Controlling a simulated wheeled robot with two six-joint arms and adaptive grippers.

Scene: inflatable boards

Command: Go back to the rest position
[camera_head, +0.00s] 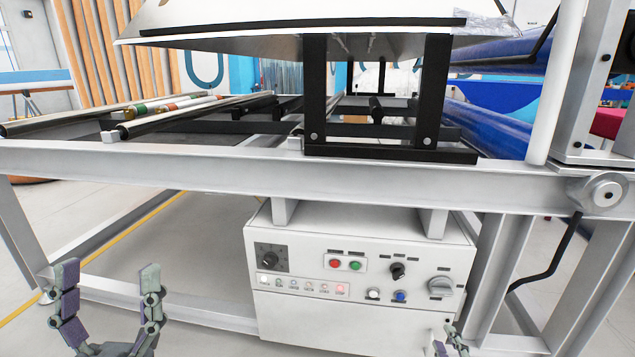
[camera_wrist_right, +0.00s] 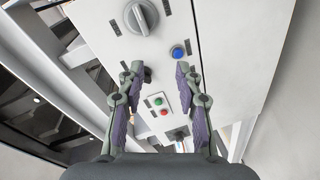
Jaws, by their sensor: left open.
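My left gripper (camera_head: 108,270) is at the lower left of the head view, its two fingers pointing up and wide apart with nothing between them. My right gripper (camera_head: 452,338) shows only in part at the bottom edge, right of centre. In the right wrist view my right gripper (camera_wrist_right: 156,72) has its fingers apart, with no object held between them. Behind its fingers is the white control box (camera_head: 400,262), whose panel carries a red button (camera_head: 335,264), a green button (camera_head: 355,265), a black knob (camera_head: 397,270), a blue button (camera_head: 400,296) and a grey rotary switch (camera_head: 440,287).
A grey metal frame beam (camera_head: 180,165) crosses above the box, with frame legs at both sides. A black bracket (camera_head: 375,152) stands on the beam below a white sheet (camera_head: 300,28). Blue rolls (camera_head: 490,125) lie at the right. The floor near the left gripper looks clear.

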